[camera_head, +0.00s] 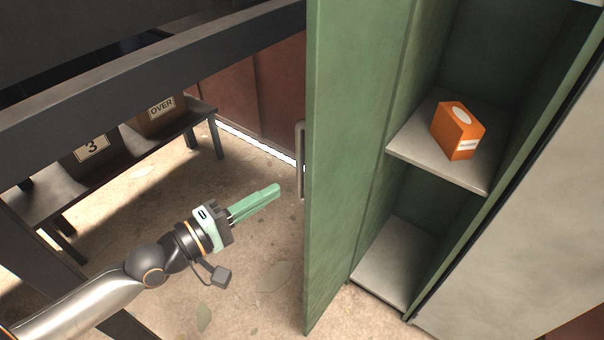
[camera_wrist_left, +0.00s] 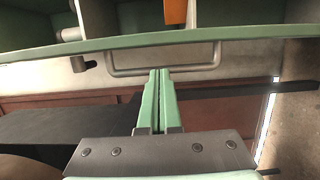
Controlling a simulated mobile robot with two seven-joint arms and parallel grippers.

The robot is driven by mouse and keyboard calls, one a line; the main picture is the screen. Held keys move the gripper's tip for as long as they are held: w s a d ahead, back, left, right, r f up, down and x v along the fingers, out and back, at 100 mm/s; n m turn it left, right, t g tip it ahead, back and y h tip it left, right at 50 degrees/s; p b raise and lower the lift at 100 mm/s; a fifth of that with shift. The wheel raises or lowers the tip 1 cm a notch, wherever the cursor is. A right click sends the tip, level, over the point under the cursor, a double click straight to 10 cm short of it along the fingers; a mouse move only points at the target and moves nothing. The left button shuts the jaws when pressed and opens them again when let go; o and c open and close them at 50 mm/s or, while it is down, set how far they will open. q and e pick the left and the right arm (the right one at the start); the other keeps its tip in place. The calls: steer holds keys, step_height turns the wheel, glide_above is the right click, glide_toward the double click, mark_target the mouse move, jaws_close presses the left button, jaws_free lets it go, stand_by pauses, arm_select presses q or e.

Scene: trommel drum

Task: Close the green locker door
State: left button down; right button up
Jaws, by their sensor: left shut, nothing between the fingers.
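The green locker door (camera_head: 345,150) stands open, its edge towards me, in the middle of the head view. Its grey bar handle (camera_head: 301,160) is on the door's left face. The open green locker (camera_head: 505,65) is to the right of the door. My left gripper (camera_head: 277,189) is shut and empty, left of the door and a little below the handle. In the left wrist view the shut fingertips (camera_wrist_left: 160,72) point at the handle (camera_wrist_left: 163,73) and overlap it in the picture; I cannot tell whether they touch. My right gripper is not in view.
An orange box (camera_head: 458,131) sits on the locker's middle shelf (camera_head: 415,150). A dark bench (camera_head: 110,165) with boxes is at the left. A dark beam (camera_head: 150,75) crosses the upper left. The floor (camera_head: 265,255) around my left gripper is mostly clear.

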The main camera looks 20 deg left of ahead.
mark_target(307, 174)
arm_select(q)
steer(key=p+x, duration=0.1)
steer(key=x, duration=0.8)
steer(key=shift+s+d, duration=0.1)
steer(key=shift+d, duration=0.1)
stand_by(0.3)
